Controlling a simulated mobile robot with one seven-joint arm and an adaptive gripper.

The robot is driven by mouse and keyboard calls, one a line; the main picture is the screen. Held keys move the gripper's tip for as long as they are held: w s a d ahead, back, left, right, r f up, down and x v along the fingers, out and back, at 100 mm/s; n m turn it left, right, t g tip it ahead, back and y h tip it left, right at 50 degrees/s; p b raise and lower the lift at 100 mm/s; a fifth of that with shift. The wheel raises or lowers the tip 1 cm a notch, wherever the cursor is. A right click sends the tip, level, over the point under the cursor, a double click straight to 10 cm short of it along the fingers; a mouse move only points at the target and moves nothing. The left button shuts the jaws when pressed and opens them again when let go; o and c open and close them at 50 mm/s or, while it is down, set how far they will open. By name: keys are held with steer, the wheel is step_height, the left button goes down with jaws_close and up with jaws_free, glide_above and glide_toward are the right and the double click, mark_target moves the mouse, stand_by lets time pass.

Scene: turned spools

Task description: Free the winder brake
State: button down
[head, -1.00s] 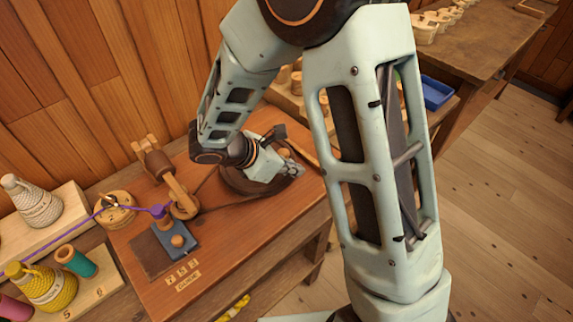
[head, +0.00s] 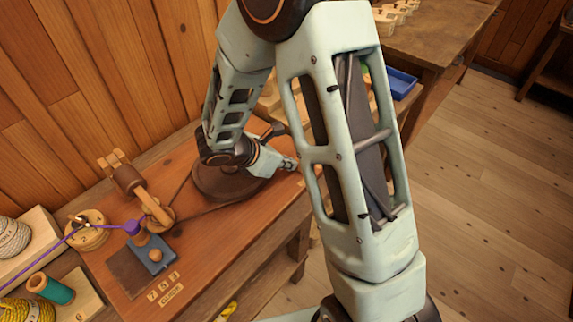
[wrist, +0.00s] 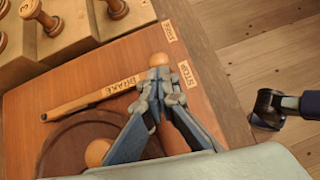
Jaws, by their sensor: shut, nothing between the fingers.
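The brake lever (wrist: 85,103) is a long wooden bar with a round wooden knob (wrist: 159,59) at its end. In the wrist view it lies beside a BRAKE label (wrist: 122,86). The knob is between the FREE label (wrist: 169,31) and the STOP label (wrist: 188,74) near the table edge. My gripper (wrist: 160,88) is shut with nothing between its fingers. Its tips overlap the lever just short of the knob; I cannot tell whether they touch it. In the head view my gripper (head: 289,164) is by the table's right edge, and the lever is mostly hidden by my arm.
A dark wheel (head: 215,185) with a wooden ball (wrist: 97,152) lies close to my gripper. A winder post (head: 152,207), blue block (head: 150,255) and yarn spools (head: 50,288) stand to the left. A spool rack (wrist: 75,30) borders the table. Open floor (head: 470,190) lies right.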

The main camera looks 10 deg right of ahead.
steer(key=w+d+n+b, duration=0.1)
steer(key=d, duration=0.1)
steer(key=w+d+t+b, duration=0.1)
steer(key=d, duration=0.1)
steer(key=w+d+n+y+b, duration=0.1)
steer(key=w, duration=0.1)
steer(key=shift+d+n+t, duration=0.3)
steer(key=shift+d, duration=0.1)
steer(key=shift+w+d+r, duration=0.1)
steer(key=shift+w+d, duration=0.1)
